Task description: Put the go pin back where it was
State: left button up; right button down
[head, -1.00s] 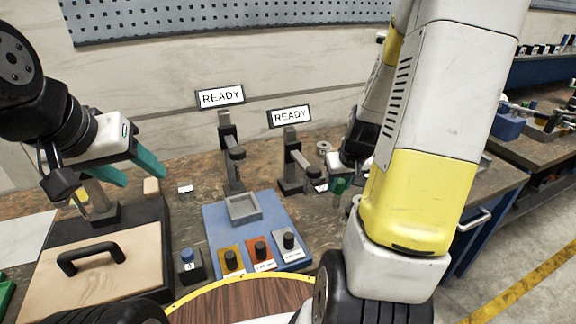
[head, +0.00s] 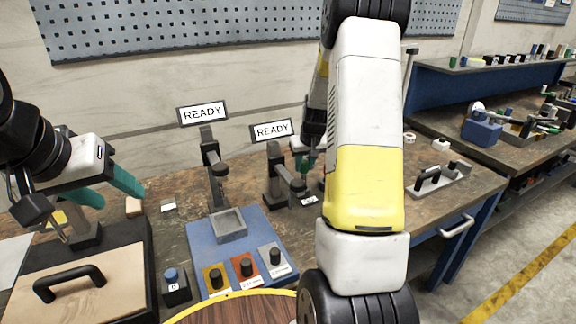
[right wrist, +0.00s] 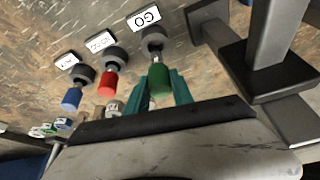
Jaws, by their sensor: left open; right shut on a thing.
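The go pin (right wrist: 160,80) has a green handle and a metal shank. In the right wrist view, my right gripper (right wrist: 161,92) is shut on the handle with teal fingers. The shank points at a grey round holder (right wrist: 153,40) beside the GO label (right wrist: 143,18). I cannot tell whether its tip is inside. In the head view, my right arm hides much of this spot, with a bit of green handle (head: 303,164) showing beside the right stand. My left gripper (head: 122,198) is open and empty at the left, above the black-framed board.
A red pin (right wrist: 108,84) and a blue pin (right wrist: 71,98) stand in neighbouring labelled holders. A dark stand (right wrist: 270,65) is close on the right in that view. Two READY signs (head: 203,114) top stands behind the blue plate (head: 204,247). A grey handled tray (head: 440,182) lies right.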

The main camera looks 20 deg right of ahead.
aim_at(304, 173)
jog(key=shift+f, duration=1.7)
jog(key=shift+f, duration=0.15)
jog(key=c, duration=1.1)
grip_release()
jog(key=shift+r, duration=0.5)
jog(key=v, duration=1.1)
jog(key=s+a+r+t+y, duration=0.1)
jog(key=s+a+r+y, duration=0.1)
jog(key=s+a+r, duration=1.05)
jog(key=s+a, duration=0.1)
jog(key=s, duration=0.5)
jog(key=s+a+r+n, duration=0.1)
jog(key=s+a, duration=0.2)
jog(key=s, duration=0.5)
jog(key=shift+r+t, duration=0.3)
jog(key=shift+r, duration=0.05)
